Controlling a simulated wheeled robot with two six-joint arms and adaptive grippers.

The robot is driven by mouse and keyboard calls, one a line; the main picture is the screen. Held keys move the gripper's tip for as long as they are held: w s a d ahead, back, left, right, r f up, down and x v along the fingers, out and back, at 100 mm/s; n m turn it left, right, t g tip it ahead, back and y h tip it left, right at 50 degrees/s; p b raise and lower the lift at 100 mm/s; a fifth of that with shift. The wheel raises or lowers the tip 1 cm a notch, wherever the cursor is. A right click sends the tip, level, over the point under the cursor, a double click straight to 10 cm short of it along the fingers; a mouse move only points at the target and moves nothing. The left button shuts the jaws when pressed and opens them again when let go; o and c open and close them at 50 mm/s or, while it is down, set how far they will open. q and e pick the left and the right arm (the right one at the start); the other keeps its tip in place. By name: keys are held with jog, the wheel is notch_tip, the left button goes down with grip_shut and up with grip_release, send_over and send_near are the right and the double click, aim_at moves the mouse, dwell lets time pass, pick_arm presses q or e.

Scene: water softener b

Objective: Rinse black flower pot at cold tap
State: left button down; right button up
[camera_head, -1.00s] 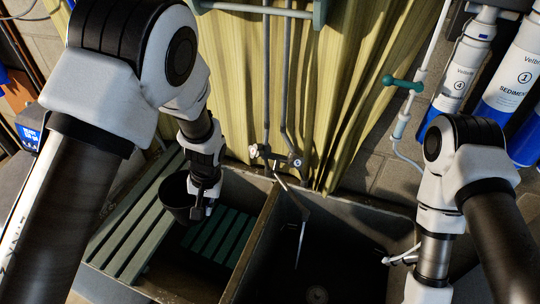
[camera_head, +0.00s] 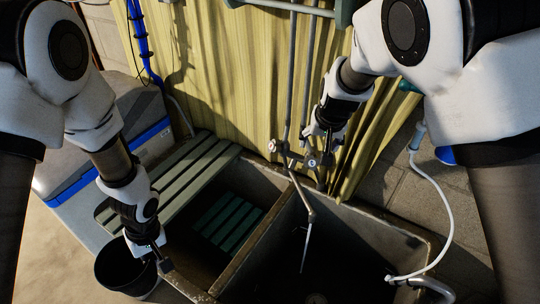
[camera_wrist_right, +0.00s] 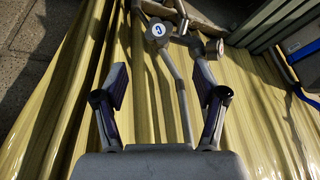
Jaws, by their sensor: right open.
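The black flower pot (camera_head: 118,280) is at the lower left in the head view, upright and at the left front of the sink. My left gripper (camera_head: 162,262) is shut on its right rim. The cold tap knob (camera_head: 312,160) carries a blue-marked "C", readable in the right wrist view (camera_wrist_right: 158,31). My right gripper (camera_head: 318,138) is open at the taps; the wrist view shows its fingers (camera_wrist_right: 160,78) apart, with a pipe between them and the C knob just beyond the tips. The second knob (camera_head: 273,146) is to the left.
A double stone sink (camera_head: 390,232) has a divider, a green slatted rack (camera_head: 230,222) in its left basin and a slatted board (camera_head: 195,172) at the back left. The spout (camera_head: 300,195) points over the right basin. A yellow curtain (camera_head: 215,75) hangs behind. A white hose (camera_head: 440,200) is at right.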

aim_at(313, 159)
pick_arm(q)
jog(key=shift+r, duration=0.1)
notch_tip(313, 159, up, 3)
jog(key=p, duration=0.3)
jog(key=shift+w+d, duration=0.1)
jog(key=shift+d, duration=0.05)
pick_arm(e)
jog(key=x, duration=1.2)
jog(key=shift+w+d, duration=0.1)
jog(key=shift+w, duration=0.05)
jog(key=c, duration=1.1)
